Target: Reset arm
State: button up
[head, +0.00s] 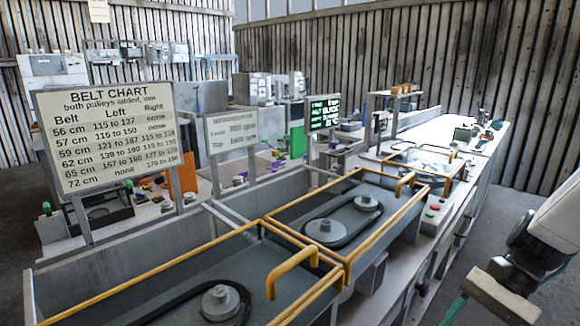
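My arm comes in at the right edge of the head view, with a white link and dark wrist joints. What looks like my gripper (490,294) is at its end, a pale blocky part low at the right, cut by the bottom edge. A thin green strip shows beside it. I cannot make out two separate fingertips, or whether anything is held. It appears to the right of the long bench, apart from the yellow-framed housings.
Two open housings with yellow-edged frames (347,262) hold pulleys and dark belts. A raised yellow handle (290,268) stands up nearby. A belt chart sign (107,138) stands at left. A control box (433,213) with red and green buttons sits on the bench. Grey floor (535,203) at right looks clear.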

jog(key=s+a+r+n+t+h, duration=0.2)
jog(key=s+r+n+h, duration=0.2)
jog(key=r+n, duration=0.1)
jog(key=s+a+r+n+t+h, duration=0.2)
jog(key=s+r+n+h, duration=0.1)
jog(key=r+n, duration=0.3)
jog(key=shift+s+a+r+t+h, duration=0.4)
jog(key=shift+s+r, duration=0.15)
jog(key=shift+r, duration=0.15)
jog(key=shift+d, duration=0.1)
dwell(0.8)
